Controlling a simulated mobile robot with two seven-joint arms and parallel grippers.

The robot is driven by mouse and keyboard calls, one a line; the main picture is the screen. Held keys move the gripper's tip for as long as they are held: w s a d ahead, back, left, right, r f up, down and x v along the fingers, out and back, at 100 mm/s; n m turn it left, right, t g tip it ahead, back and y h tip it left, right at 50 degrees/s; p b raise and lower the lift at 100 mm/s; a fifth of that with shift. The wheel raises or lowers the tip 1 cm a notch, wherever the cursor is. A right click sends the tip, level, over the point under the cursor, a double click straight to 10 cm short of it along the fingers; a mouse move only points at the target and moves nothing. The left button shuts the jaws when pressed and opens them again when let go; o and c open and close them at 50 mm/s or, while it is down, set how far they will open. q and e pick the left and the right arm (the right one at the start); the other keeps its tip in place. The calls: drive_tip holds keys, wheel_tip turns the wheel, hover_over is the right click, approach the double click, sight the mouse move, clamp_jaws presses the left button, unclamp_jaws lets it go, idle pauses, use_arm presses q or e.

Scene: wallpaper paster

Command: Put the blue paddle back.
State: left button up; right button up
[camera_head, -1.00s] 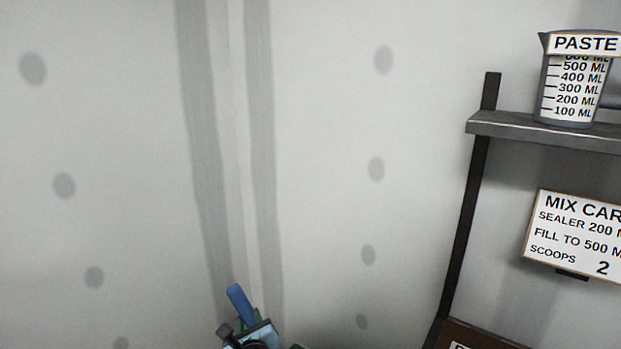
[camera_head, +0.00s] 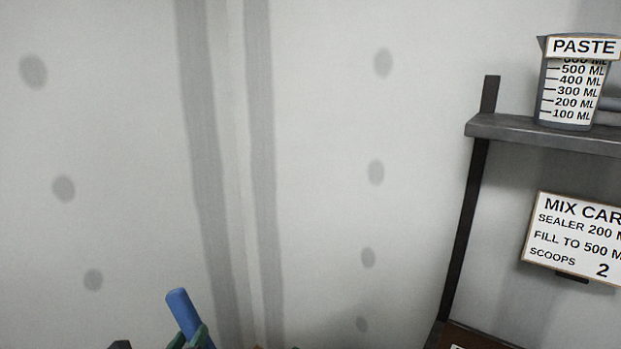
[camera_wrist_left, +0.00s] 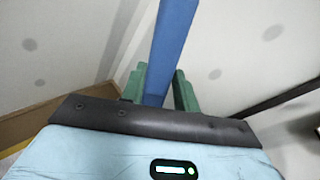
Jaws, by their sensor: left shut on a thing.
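The blue paddle (camera_head: 186,315) shows at the bottom of the head view as a blue bar, tilted with its top to the left. My left gripper (camera_head: 188,340) has green fingers around it, cut off by the frame's lower edge. In the left wrist view the blue paddle (camera_wrist_left: 172,45) stands between the green fingers of my left gripper (camera_wrist_left: 158,88), which is shut on it. The paddle runs out of the top of that view, so its far end is hidden there. My right gripper is not in view.
A dark shelf (camera_head: 500,128) on the right holds a measuring jug (camera_head: 570,90) labelled PASTE. A mix card (camera_head: 575,235) hangs below it. A brown edge (camera_head: 480,338) shows at lower right. The wall corner behind the paddle is bare.

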use_arm(q)
drive_tip(key=s+f, duration=0.2)
drive_tip(key=s, duration=0.6)
drive_tip(key=shift+f, duration=0.4)
drive_tip(key=shift+a, duration=0.15)
